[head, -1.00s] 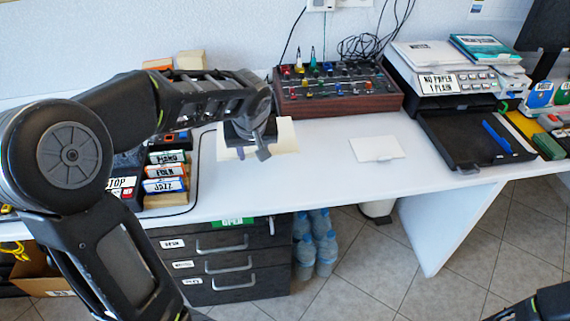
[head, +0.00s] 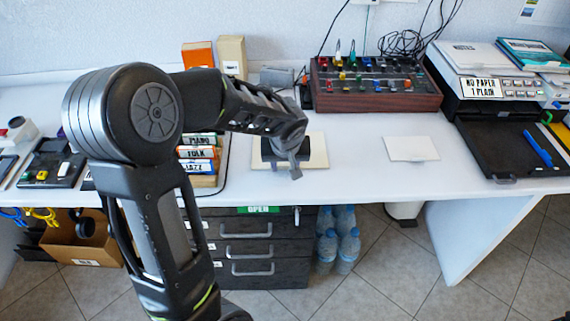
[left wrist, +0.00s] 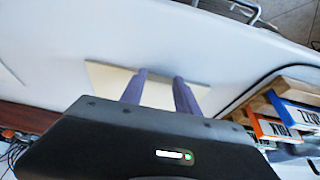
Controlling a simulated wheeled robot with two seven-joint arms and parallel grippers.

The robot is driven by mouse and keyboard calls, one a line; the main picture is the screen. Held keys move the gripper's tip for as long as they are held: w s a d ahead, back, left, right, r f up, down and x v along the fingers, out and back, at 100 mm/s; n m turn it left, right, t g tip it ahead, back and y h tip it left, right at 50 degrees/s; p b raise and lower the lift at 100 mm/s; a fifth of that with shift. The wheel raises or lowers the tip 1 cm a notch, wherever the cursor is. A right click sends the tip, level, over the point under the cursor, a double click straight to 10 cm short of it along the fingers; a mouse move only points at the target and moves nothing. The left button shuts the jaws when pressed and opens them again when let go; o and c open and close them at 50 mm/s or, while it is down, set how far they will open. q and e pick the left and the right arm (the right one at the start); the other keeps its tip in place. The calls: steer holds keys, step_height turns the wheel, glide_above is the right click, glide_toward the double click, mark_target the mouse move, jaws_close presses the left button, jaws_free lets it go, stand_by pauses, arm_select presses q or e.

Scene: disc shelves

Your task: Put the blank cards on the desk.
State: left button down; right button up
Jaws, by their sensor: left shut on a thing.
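A flat cream card pad (head: 318,151), which looks like blank cards, is at my left gripper (head: 285,158) over the middle of the white desk (head: 355,170). In the left wrist view the two fingers (left wrist: 160,77) of my left gripper are shut on the cream pad (left wrist: 156,95), which spreads to both sides of them. The pad is level and very low; I cannot tell whether it touches the desk. A separate white card (head: 411,148) lies flat on the desk to the right. My right gripper is not in view.
A wooden-sided control box (head: 375,102) stands behind the pad. Labelled cases (head: 198,153) stand close on its left. A black tray (head: 500,150) with a blue pen is at the right. Bare desk lies between the pad and the white card.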

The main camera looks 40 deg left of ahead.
arm_select(q)
steer(key=c, duration=0.9)
jaws_free()
steer(key=shift+r, duration=0.3)
steer(key=v, duration=1.1)
steer(key=shift+s+d+r+p, duration=0.15)
steer(key=shift+d+r+p, duration=0.05)
steer(key=shift+p, duration=0.25)
